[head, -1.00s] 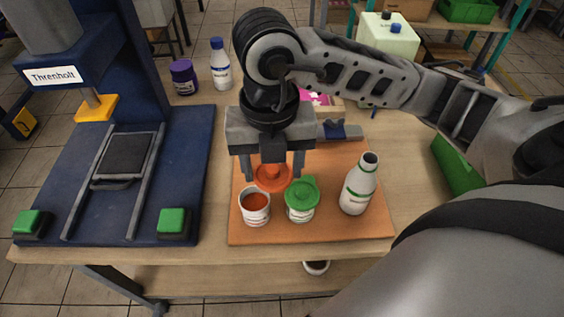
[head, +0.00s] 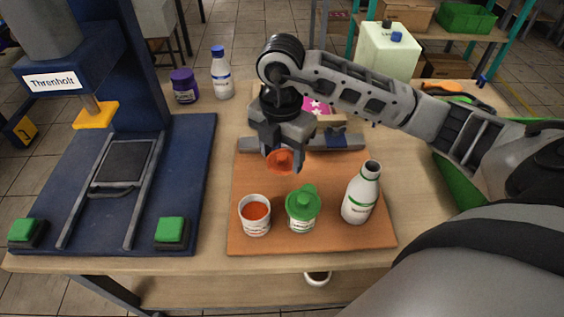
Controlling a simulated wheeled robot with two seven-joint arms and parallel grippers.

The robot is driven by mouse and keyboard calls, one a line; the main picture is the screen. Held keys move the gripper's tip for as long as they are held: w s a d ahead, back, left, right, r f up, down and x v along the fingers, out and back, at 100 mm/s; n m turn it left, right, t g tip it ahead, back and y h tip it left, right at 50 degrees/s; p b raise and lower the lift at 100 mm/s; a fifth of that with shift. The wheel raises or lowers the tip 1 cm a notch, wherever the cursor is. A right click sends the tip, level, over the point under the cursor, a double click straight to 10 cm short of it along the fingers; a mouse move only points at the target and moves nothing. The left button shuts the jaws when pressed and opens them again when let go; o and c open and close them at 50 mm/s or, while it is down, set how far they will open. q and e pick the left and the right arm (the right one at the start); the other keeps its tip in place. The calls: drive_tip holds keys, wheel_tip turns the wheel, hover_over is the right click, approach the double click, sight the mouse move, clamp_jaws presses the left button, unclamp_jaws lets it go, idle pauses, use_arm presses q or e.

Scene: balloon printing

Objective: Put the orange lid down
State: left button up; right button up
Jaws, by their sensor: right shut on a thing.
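The orange lid (head: 281,161) is in my right gripper (head: 282,160), held above the back part of the orange-brown board (head: 330,238). The gripper is shut on the lid. An open white pot with orange contents (head: 255,214) stands at the front left of the board, in front of the lid and apart from it. A pot with a green lid (head: 302,207) stands to its right. My left gripper is not in view.
A white bottle with an open top (head: 361,193) stands on the board's right. A grey bar (head: 347,141) lies along its back edge. The blue press (head: 180,170) fills the left. A purple jar (head: 185,86) and a blue-capped bottle (head: 220,73) stand behind.

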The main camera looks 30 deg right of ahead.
sight(282, 151)
drive_tip(key=w+f, duration=0.1)
drive_tip(key=w+d+f, duration=0.1)
drive_tip(key=f, duration=0.1)
drive_tip(key=shift+d, duration=0.2)
wheel_tip(282, 151, down, 3)
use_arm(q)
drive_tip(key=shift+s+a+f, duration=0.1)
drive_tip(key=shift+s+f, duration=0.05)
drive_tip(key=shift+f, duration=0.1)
use_arm(e)
drive_tip(key=shift+f, duration=0.1)
drive_tip(key=shift+f, duration=0.15)
drive_tip(key=o, duration=0.7)
drive_tip(key=shift+c, duration=0.2)
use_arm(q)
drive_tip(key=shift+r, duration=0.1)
